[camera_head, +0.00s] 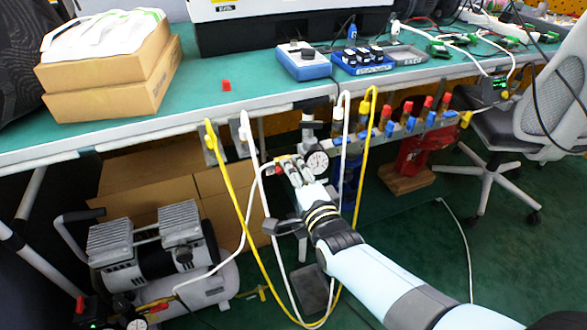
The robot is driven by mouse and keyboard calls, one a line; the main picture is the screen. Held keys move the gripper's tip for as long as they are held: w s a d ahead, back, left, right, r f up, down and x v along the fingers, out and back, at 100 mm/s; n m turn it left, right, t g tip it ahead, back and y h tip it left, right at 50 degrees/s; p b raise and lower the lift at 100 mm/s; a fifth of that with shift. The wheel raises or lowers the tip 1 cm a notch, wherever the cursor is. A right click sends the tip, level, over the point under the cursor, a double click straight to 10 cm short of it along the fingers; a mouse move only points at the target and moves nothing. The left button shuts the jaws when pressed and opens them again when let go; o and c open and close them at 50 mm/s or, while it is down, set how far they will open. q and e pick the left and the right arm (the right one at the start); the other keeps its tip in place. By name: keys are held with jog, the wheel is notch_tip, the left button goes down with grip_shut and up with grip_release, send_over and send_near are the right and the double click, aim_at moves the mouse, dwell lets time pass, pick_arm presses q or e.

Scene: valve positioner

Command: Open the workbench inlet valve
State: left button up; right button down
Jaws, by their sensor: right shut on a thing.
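The workbench inlet valve (281,160) sits below the front edge of the bench, beside a round pressure gauge (317,161). Small yellow and red parts of it show around my fingertips. My right gripper (288,172) reaches in from the lower right and is shut on the valve's handle. The fingers hide most of the handle, so its exact angle cannot be told. A white hose runs up to the valve from the lower left. My left gripper is not in view.
The green workbench (215,113) overhangs the valve. Yellow hoses (235,200) and white hoses hang close around my gripper. A compressor (165,255) stands at lower left, cardboard boxes (150,190) behind it. A manifold with red and blue fittings (405,125) lies to the right.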

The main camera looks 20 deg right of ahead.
jog(key=shift+f+m, duration=0.15)
jog(key=shift+m, duration=0.75)
jog(key=c, duration=1.7)
grip_release()
jog(key=shift+s, duration=0.1)
jog(key=s, duration=1.2)
jog(key=shift+d, duration=0.25)
